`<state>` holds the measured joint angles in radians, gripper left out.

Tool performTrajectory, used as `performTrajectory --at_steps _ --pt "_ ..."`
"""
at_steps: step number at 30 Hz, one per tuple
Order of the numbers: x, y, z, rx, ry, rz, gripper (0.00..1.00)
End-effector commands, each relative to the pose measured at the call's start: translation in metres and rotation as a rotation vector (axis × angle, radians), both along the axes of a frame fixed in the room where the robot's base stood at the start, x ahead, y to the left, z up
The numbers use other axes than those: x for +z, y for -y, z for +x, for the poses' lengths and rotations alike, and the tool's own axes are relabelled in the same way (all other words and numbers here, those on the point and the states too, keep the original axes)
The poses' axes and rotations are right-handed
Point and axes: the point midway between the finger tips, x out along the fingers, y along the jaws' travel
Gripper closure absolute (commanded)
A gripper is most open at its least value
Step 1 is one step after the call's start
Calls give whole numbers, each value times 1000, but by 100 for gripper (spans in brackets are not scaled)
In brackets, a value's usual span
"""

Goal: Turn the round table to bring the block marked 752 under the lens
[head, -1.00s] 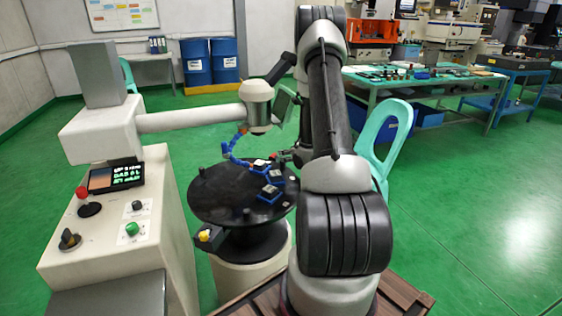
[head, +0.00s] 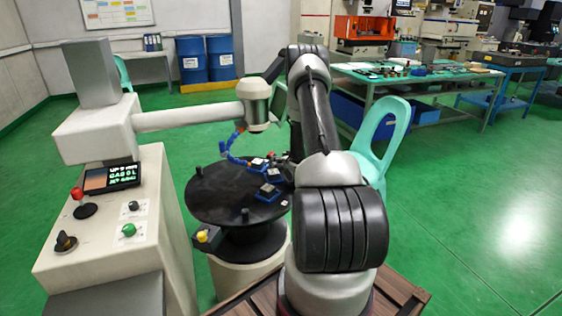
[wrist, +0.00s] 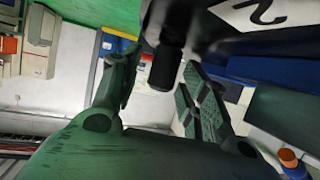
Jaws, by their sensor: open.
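The black round table (head: 215,200) stands on a pale pedestal, with several short black pegs near its rim. Blocks with pale tops sit in blue holders on its right side, one nearer the front (head: 268,192) and one farther back (head: 258,163); their numbers are too small to read. The grey lens housing (head: 254,98) hangs above the table's back. In the wrist view, my gripper (wrist: 160,68) is open, and a black peg (wrist: 166,62) shows between its green fingers; contact cannot be told. A white face with a black digit like 2 (wrist: 262,14) is at the top. My arm hides the table's right edge.
A control console (head: 105,220) with a small lit screen stands left of the table. A blue hose (head: 229,150) reaches down beside the blocks. A yellow-knobbed part (head: 205,236) is at the table's front. A pale green chair (head: 388,135) stands right of my arm.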

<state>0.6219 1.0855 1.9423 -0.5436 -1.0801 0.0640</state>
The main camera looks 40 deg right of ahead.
Motion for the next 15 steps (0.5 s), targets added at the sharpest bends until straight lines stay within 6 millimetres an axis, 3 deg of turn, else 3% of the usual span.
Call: performTrajectory --at_steps 4,11,15 --pt "0 0 0 0 0 0 57" --pt "0 0 0 0 0 0 99" --pt "0 0 0 0 0 0 100"
